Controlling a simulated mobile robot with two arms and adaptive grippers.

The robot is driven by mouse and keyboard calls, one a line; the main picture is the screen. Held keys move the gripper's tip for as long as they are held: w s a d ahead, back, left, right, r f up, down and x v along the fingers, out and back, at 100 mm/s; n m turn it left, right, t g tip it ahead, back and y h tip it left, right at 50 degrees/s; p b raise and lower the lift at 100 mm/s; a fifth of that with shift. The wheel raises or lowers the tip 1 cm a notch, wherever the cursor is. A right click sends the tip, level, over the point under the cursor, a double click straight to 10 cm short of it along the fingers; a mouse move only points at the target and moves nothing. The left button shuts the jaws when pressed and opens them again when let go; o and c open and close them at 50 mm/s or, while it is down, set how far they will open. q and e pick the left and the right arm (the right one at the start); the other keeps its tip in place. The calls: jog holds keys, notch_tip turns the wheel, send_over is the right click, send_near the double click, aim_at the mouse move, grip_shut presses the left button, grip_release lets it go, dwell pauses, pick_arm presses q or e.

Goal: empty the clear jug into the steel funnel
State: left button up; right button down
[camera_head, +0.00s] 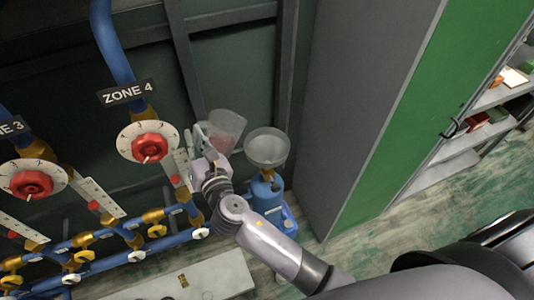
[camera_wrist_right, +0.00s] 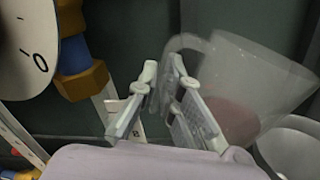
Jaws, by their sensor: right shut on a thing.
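The clear jug (camera_head: 228,125) is see-through, with a reddish content low inside. In the right wrist view the jug (camera_wrist_right: 262,75) leans with its wide rim to the upper right, and its handle (camera_wrist_right: 185,42) is at the fingertips. My right gripper (camera_head: 203,142) is shut on the jug's handle and holds it up, left of the funnel. The gripper also shows in the wrist view (camera_wrist_right: 165,75). The steel funnel (camera_head: 267,146) sits on top of a blue cylinder (camera_head: 265,192). Part of the funnel (camera_wrist_right: 295,150) shows at the wrist view's lower right. My left gripper is out of view.
Blue pipes with yellow fittings and red valve dials (camera_head: 149,148) stand close on the left, under a ZONE 4 sign (camera_head: 127,92). A tall grey cabinet (camera_head: 345,95) rises just right of the funnel. Shelves (camera_head: 465,145) are at the far right.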

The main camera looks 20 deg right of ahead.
aim_at(207, 137)
jog(key=shift+m, duration=0.5)
jog(key=f+b, duration=0.1)
jog(key=f, duration=0.1)
jog(key=f+b, duration=0.1)
jog(key=b, duration=0.1)
jog(key=d+f+b, duration=0.1)
jog(key=f+b, duration=0.1)
jog(key=shift+f, duration=0.3)
jog(key=r, duration=0.1)
jog(key=d+r+m+p, duration=0.2)
jog(key=shift+w+r, duration=0.15)
jog(key=shift+r, duration=0.25)
jog(key=shift+d+f+m+b, duration=0.2)
jog(key=shift+f+m+b, duration=0.2)
jog(key=shift+f+b, duration=0.25)
jog(key=shift+d+r+m, duration=0.15)
jog(key=shift+d+m, duration=0.05)
jog(key=shift+m, duration=0.1)
jog(key=shift+d+r+m, duration=0.25)
jog(key=shift+r+m, duration=0.35)
jog(key=shift+r, duration=0.1)
jog(key=shift+d+r+m, duration=0.2)
jog(key=shift+r+m, duration=0.15)
jog(key=shift+m, duration=0.05)
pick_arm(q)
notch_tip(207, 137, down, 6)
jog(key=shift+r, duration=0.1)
pick_arm(e)
jog(key=shift+d, duration=0.1)
